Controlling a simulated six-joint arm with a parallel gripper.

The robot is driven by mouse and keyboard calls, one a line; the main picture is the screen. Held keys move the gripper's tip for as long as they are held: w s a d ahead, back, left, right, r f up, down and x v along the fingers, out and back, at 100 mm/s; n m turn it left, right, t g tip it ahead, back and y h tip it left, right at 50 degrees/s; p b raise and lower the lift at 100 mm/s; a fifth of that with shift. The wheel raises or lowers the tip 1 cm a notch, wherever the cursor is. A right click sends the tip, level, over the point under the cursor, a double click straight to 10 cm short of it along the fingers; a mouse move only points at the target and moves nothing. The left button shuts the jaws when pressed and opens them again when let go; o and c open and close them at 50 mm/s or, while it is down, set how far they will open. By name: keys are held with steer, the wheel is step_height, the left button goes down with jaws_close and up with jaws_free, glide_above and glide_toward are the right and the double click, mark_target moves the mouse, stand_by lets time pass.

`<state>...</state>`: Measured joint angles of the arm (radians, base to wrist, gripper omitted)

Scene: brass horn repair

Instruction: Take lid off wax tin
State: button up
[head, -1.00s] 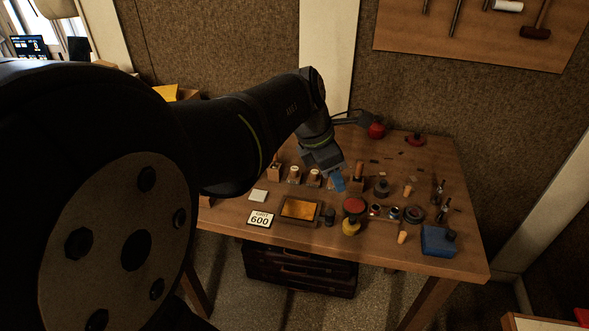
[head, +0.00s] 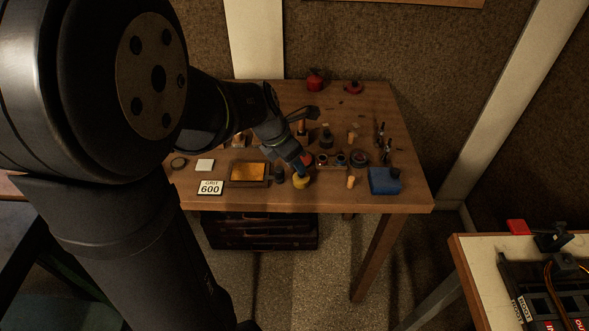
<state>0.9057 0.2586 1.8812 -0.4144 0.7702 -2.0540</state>
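My gripper (head: 300,165) points down at the middle of the workbench, its blue fingertips right beside a round red-topped item (head: 307,159), which may be the wax tin. The gripper hides much of this item. I cannot tell whether the fingers touch it, or whether they are open or shut. A yellow round piece (head: 300,181) lies just in front of the fingertips. A shallow dark tray with an amber surface (head: 248,172) is to the left.
Small parts crowd the bench's middle (head: 340,160). A red can (head: 315,79) stands at the back.

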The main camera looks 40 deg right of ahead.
steer(key=x, duration=0.5)
steer(key=shift+s, duration=0.15)
steer(key=shift+r, duration=0.1)
steer(key=shift+c, duration=0.2)
jaws_close()
